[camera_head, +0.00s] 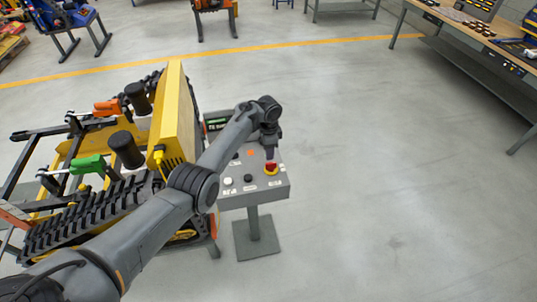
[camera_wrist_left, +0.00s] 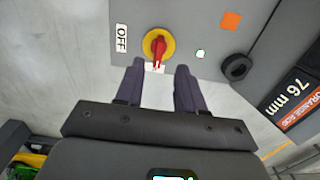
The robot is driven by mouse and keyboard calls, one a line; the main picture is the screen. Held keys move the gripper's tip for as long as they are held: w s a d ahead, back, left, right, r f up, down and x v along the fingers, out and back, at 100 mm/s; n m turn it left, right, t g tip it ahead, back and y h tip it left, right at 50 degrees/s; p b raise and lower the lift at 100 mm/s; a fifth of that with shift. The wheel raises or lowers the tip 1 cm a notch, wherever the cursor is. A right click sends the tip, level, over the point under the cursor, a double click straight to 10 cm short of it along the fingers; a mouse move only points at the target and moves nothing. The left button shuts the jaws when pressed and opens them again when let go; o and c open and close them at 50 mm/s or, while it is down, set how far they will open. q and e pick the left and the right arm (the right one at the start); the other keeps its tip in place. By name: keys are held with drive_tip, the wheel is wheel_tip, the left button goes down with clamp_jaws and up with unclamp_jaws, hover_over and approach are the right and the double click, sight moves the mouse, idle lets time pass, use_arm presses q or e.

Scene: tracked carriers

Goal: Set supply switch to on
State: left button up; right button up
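The supply switch (camera_wrist_left: 158,46) is a red rotary handle on a yellow disc, in the left wrist view. A white OFF label (camera_wrist_left: 122,38) lies left of it. The handle's long part points down toward a small white label, too covered to read. My left gripper (camera_wrist_left: 160,66) is open, its two dark fingertips apart just below the disc, one toward each side of the handle. Nothing is held; whether a finger touches the switch I cannot tell. My right gripper is out of view.
An orange square (camera_wrist_left: 231,21), a black knob (camera_wrist_left: 236,67) and a display (camera_wrist_left: 296,101) lie beside the switch. A yellow tracked carrier (camera_head: 172,115) stands left. Floor at right is clear.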

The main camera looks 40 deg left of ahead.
use_arm(q)
wheel_tip(320, 180, up, 2)
drive_tip(key=shift+r, duration=0.1)
idle(0.5)
